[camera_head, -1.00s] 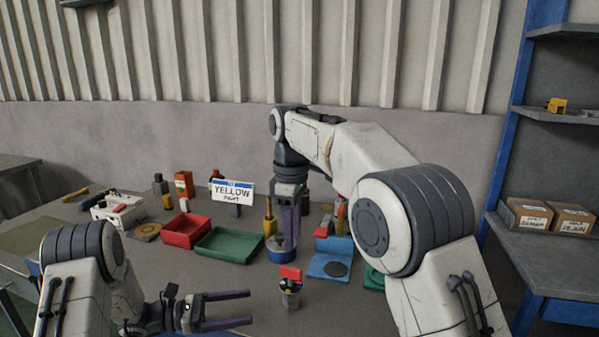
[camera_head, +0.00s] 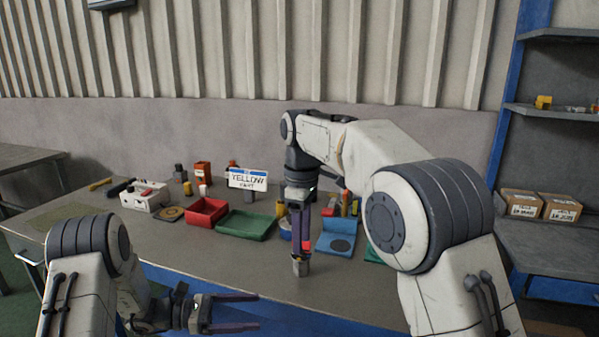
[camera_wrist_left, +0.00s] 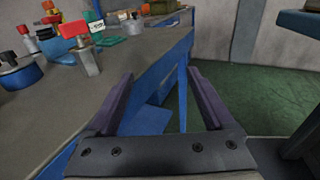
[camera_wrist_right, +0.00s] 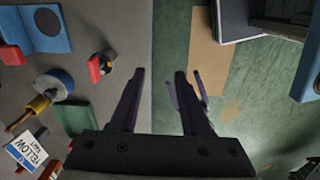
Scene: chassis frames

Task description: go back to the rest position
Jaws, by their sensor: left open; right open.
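My left gripper (camera_head: 257,311) is open and empty, in front of the table's front edge in the head view. In the left wrist view its two purple fingers (camera_wrist_left: 158,72) are spread, with the table edge and green floor beyond them. My right gripper (camera_head: 301,252) points down in the head view, in line with a small red-topped metal piece (camera_head: 300,265) that it partly hides. In the right wrist view its fingers (camera_wrist_right: 160,72) are apart with nothing between them, and the red-topped piece (camera_wrist_right: 100,66) is to their left, apart from them.
The grey table (camera_head: 215,257) holds a red tray (camera_head: 207,212), a green tray (camera_head: 246,225), a blue fixture (camera_head: 336,238), a white box (camera_head: 146,197) and a "YELLOW" sign (camera_head: 248,179). A shelf (camera_head: 552,112) and two cartons (camera_head: 541,206) stand at right. The table's near strip is mostly clear.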

